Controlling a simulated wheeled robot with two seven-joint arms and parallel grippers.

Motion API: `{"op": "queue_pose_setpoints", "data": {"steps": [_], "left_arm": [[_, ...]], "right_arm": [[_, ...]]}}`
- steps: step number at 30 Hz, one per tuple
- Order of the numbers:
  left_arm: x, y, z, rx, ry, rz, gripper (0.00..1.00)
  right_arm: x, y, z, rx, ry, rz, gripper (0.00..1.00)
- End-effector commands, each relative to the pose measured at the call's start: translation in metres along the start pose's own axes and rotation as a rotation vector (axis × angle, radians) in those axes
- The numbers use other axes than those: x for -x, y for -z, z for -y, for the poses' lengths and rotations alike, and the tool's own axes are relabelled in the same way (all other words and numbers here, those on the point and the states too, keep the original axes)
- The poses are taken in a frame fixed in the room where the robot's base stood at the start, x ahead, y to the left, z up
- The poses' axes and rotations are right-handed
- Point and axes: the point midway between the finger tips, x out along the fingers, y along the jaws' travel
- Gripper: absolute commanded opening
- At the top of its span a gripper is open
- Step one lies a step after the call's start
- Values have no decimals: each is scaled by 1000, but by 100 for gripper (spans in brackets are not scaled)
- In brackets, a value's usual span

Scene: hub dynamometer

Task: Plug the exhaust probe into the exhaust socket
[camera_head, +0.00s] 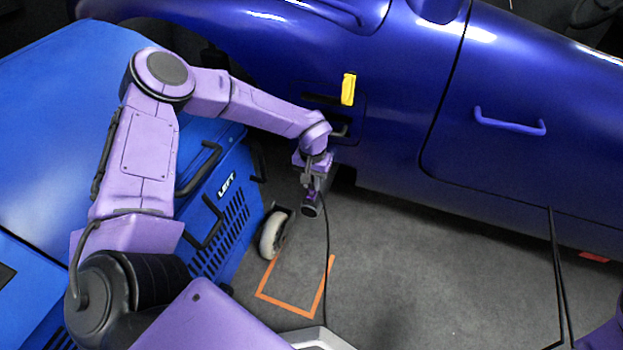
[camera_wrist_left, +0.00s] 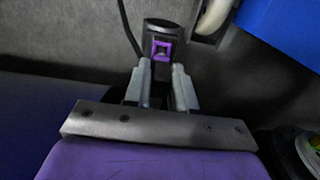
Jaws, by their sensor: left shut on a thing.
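The exhaust probe (camera_head: 312,208) is a small dark piece with a purple part, hanging below my left gripper (camera_head: 316,180). In the left wrist view the probe (camera_wrist_left: 161,26) shows a dark body and a purple square, at the tips of the two grey fingers of the left gripper (camera_wrist_left: 162,76). The gripper is shut on it and holds it above the floor, beside the blue car. A thin black cable (camera_head: 327,240) runs down from the probe. I cannot make out the exhaust socket for certain. My right gripper is out of view.
The dark blue car (camera_head: 400,100) with a yellow handle (camera_head: 348,89) fills the back. A blue cabinet marked LEFT (camera_head: 225,187) with black handles and a caster (camera_head: 273,235) stands at left. An orange floor outline (camera_head: 290,305) lies in front.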

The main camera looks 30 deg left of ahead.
Motion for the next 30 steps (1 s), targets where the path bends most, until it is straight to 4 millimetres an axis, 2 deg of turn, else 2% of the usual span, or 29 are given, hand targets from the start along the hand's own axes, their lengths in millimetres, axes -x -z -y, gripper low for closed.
{"op": "queue_pose_setpoints", "data": {"steps": [11,25,29,30], "left_arm": [[0,0,0,0,0,0,0],[-14,0,0,0,0,0,0],[-13,0,0,0,0,0,0],[-13,0,0,0,0,0,32]], "right_arm": [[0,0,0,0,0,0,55],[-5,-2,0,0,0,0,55],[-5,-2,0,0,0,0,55],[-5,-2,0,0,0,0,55]]}}
